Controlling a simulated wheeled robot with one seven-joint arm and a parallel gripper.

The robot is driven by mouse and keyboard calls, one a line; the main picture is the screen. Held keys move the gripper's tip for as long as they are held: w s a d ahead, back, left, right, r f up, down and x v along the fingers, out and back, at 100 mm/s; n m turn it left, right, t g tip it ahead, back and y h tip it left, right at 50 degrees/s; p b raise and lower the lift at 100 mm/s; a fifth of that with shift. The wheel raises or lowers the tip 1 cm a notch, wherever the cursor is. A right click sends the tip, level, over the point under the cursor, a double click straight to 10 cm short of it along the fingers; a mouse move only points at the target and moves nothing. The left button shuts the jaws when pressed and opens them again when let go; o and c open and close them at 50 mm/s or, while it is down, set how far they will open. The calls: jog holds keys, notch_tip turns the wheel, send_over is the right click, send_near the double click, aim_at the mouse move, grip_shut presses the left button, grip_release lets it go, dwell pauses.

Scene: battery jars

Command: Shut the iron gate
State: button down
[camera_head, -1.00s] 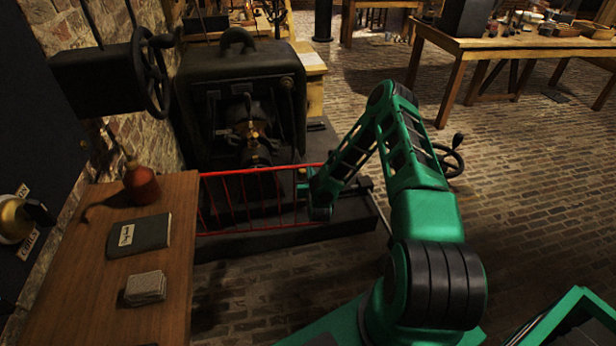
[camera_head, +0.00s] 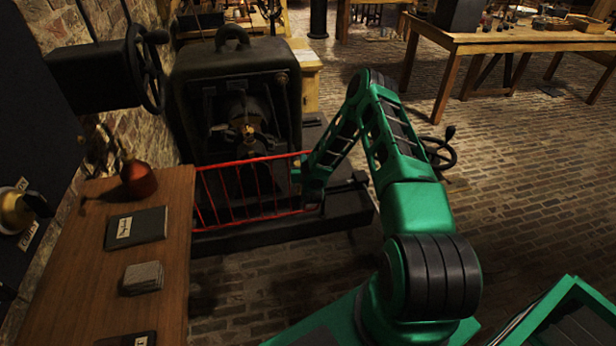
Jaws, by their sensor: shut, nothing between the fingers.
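The iron gate (camera_head: 255,191) is a low red barred panel in front of the black machine (camera_head: 236,85). It spans from beside the wooden table's edge on the left to my gripper on the right. Its right end sits slightly farther back than its left end. My gripper (camera_head: 301,178) is at the gate's right end, low beneath my green forearm. It is shut with nothing held. The fingertips are small and dark, and I cannot tell whether they touch the gate. Any latch is hidden or too small to tell.
The wooden table (camera_head: 184,256) on the left holds a red oil can (camera_head: 138,180), a dark book (camera_head: 136,228) and a grey block (camera_head: 142,278). A handwheel (camera_head: 438,154) stands right of my forearm. The brick floor (camera_head: 530,180) at right is open.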

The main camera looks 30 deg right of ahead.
jog(key=s+d+v, duration=0.1)
jog(key=v, duration=1.3)
jog(key=s+d+r+n+g+y, duration=0.1)
jog(key=s+d+r+g, duration=0.25)
jog(key=r, duration=0.35)
jog(key=s+d+r+g, duration=0.2)
jog(key=s+r+g, duration=0.1)
jog(key=s+r, duration=0.25)
jog(key=s+d+r+n+g+y, duration=0.1)
jog(key=s+d+r+g, duration=0.2)
jog(key=r, duration=0.4)
jog(key=s+a+r+m+g+y, duration=0.1)
jog(key=s+a+r, duration=0.3)
jog(key=s, duration=0.5)
jog(key=s+a+r+m+g+y, duration=0.1)
jog(key=s+r, duration=0.4)
jog(key=s, duration=0.5)
jog(key=s+a+r+m+g+y, duration=0.2)
jog(key=s+a+r, duration=0.3)
jog(key=s, duration=0.5)
jog(key=shift+a+r+g, duration=0.3)
jog(key=shift+a+g, duration=0.15)
jog(key=shift+a, duration=0.4)
jog(key=shift+s, duration=0.15)
